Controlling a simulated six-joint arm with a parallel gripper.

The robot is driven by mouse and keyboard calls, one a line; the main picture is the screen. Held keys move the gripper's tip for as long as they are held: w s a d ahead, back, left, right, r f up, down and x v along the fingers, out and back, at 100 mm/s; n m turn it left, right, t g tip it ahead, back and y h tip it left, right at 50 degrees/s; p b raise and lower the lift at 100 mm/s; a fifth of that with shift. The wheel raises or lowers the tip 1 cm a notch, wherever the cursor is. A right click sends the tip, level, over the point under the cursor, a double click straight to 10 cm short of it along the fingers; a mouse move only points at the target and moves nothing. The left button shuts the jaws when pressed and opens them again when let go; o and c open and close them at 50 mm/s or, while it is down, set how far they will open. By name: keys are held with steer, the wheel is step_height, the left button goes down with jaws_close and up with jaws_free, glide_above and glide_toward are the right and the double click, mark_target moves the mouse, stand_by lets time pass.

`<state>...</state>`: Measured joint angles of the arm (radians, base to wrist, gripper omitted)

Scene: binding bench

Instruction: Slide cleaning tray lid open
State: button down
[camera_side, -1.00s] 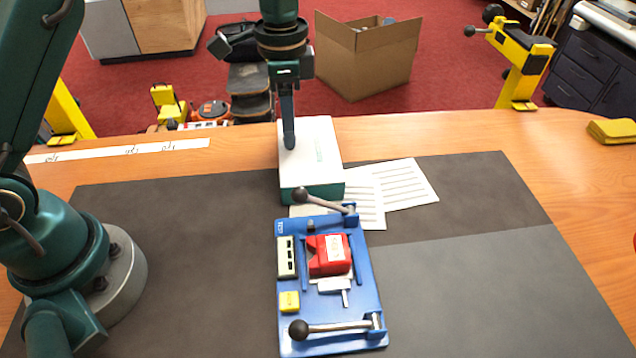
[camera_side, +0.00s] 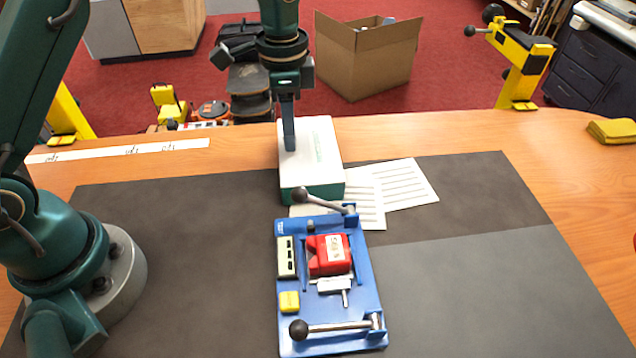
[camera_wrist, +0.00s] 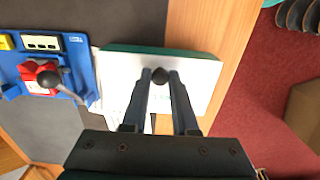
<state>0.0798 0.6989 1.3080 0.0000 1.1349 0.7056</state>
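The cleaning tray (camera_side: 318,192) is a green box with a flat white lid (camera_side: 322,160), beyond the blue fixture in the side view. In the wrist view the lid (camera_wrist: 203,88) lies flat, with a green side wall (camera_wrist: 150,48) along its upper edge. A dark round knob (camera_wrist: 160,76) stands on the lid. My gripper (camera_wrist: 161,78) points down with its two fingers on either side of the knob. In the side view my gripper (camera_side: 290,147) is at the lid's left part, hiding the knob.
A blue fixture (camera_side: 366,285) with two lever handles and a red block (camera_side: 328,255) stands just in front of the tray. Printed sheets (camera_side: 405,185) lie to its right. The dark mat (camera_side: 480,290) is clear at right.

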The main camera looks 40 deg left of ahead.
steer(key=c, duration=1.6)
jaws_free()
steer(key=c, duration=1.6)
jaws_free()
steer(key=shift+s+a+t+h, duration=0.15)
steer(key=shift+t+h, duration=0.65)
steer(key=c, duration=1.6)
jaws_free()
steer(key=shift+w+d, duration=2.95)
steer(key=shift+w, duration=0.15)
steer(key=c, duration=1)
jaws_free()
steer(key=shift+s, duration=0.1)
steer(key=shift+o, duration=0.2)
